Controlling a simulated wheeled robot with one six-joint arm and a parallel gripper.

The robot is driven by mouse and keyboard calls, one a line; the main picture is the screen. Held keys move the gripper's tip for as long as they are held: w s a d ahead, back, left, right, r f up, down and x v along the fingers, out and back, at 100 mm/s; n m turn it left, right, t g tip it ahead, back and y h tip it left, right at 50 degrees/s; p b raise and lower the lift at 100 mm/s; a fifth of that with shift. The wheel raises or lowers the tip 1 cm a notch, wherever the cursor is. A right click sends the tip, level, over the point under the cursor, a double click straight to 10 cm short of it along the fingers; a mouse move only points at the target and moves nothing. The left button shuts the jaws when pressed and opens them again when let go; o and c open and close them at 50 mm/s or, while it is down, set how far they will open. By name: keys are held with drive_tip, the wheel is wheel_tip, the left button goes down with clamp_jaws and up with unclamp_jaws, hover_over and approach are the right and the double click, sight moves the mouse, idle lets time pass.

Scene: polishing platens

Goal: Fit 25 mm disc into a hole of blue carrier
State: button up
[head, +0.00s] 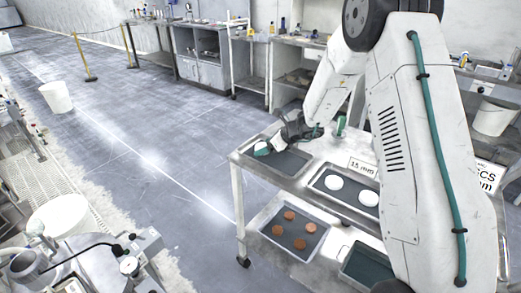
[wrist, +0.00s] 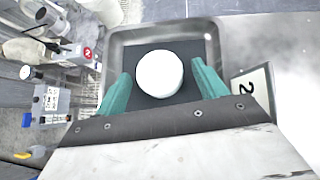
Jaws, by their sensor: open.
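A white round disc (wrist: 160,74) lies on the dark liner of a metal tray (wrist: 118,42) in the wrist view. My gripper (wrist: 161,72) is open, with one teal finger on each side of the disc and visible gaps between fingers and disc. In the head view my gripper (head: 272,147) is low over the tray (head: 296,163) at the cart's left end, partly covering the disc there. A card beside the tray (wrist: 256,88) shows a sideways 2; the rest of it is cut off. I cannot make out a blue carrier in either view.
A neighbouring tray (head: 321,187) holds two white discs, with a 15 mm card (head: 362,167) behind it. A tray on the cart's lower shelf (head: 268,218) holds several copper-coloured discs. Machines stand at the left, including a round white top (head: 58,218).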

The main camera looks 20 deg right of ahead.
drive_tip(key=c, duration=0.9)
drive_tip(key=shift+r, duration=0.15)
drive_tip(key=shift+r, duration=3.4)
drive_tip(key=shift+d, duration=0.1)
